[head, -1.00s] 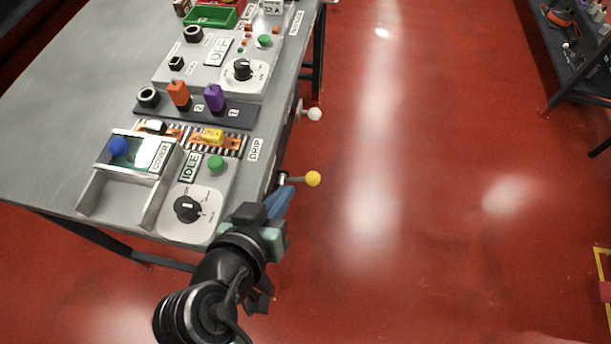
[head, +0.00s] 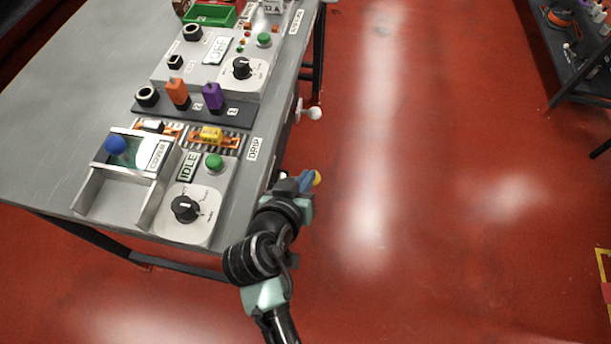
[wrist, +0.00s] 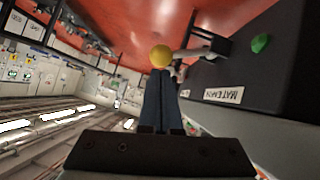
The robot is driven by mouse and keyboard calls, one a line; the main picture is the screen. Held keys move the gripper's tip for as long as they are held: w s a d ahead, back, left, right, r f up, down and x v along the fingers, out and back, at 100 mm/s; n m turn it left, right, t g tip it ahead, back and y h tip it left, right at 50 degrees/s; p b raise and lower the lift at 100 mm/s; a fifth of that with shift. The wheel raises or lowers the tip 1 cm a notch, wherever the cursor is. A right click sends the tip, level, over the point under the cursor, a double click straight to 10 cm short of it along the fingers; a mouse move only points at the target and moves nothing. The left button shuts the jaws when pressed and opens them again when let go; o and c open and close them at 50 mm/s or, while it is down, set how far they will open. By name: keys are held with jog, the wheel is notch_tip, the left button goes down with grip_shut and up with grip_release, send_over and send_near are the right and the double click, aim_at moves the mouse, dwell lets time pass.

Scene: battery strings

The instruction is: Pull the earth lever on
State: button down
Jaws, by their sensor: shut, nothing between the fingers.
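A lever with a yellow ball knob (head: 317,179) sticks out from the table's right side, near the front. In the head view my gripper's blue fingers partly hide the knob, and its stem is hidden. The wrist view shows the yellow knob (wrist: 161,56) just beyond the fingertips, with its grey stem running right to a dark bracket. My gripper (head: 310,178) is shut and empty, its tips at the knob; I cannot tell whether they touch. A second lever with a white knob (head: 314,114) stands farther back on the same side. I see no label reading earth.
The grey table (head: 60,120) carries a dial panel marked IDLE (head: 188,167), orange and purple plugs, a tray with a blue ball (head: 115,145) and an OFF panel. Red floor (head: 420,200) right of the table is clear. A dark shelf (head: 575,60) stands far right.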

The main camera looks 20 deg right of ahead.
jog(key=shift+s+d+f+m+y, duration=0.2)
jog(key=shift+d+f+m+y, duration=0.1)
dwell(0.4)
notch_tip(320, 180, down, 6)
jog(key=s+d+m+t+y+b, duration=0.1)
jog(key=d+m+t+y+b, duration=0.1)
jog(key=m+t+y, duration=0.1)
jog(key=shift+s+f+m+t+y, duration=0.15)
jog(key=shift+s+m+t+y, duration=0.15)
jog(key=shift+m+y, duration=0.25)
jog(key=shift+f+b, duration=0.25)
jog(key=shift+b, duration=0.05)
dwell(0.4)
